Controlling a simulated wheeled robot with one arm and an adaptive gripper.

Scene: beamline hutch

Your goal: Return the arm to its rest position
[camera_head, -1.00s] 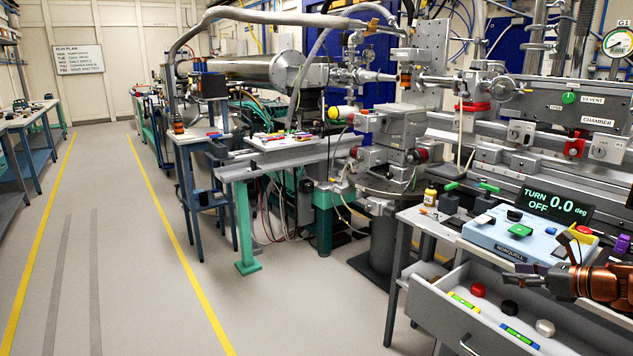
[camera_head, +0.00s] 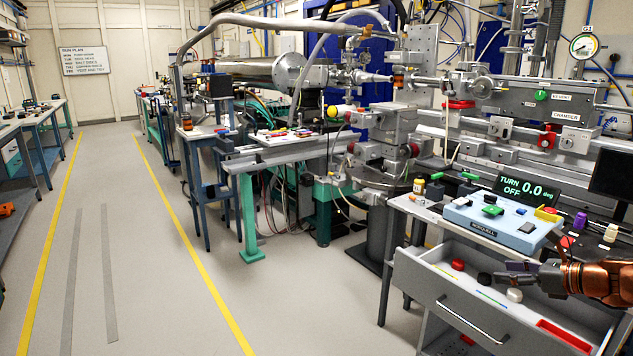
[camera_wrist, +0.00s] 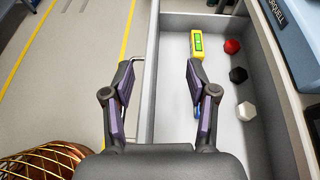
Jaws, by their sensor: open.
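My gripper (camera_head: 530,268) is at the right of the head view, at the end of my copper-coloured arm. It is over the open grey drawer (camera_head: 470,318) in front of the blue control box (camera_head: 505,226). In the wrist view my gripper (camera_wrist: 160,66) has its two dark purple-padded fingers spread apart with nothing between them. The drawer wall (camera_wrist: 148,95) runs below the gap between the fingers. A yellow-and-green level (camera_wrist: 197,43) lies in the drawer just beyond the right fingertip. Part of the drawer floor is hidden by my gripper.
In the drawer lie a red knob (camera_wrist: 232,46), a black knob (camera_wrist: 238,75), a white knob (camera_wrist: 246,111) and a red tray (camera_head: 565,335). The drawer handle (camera_head: 473,322) sticks out at the front. A black monitor (camera_head: 612,174) stands at right. Floor at left is clear.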

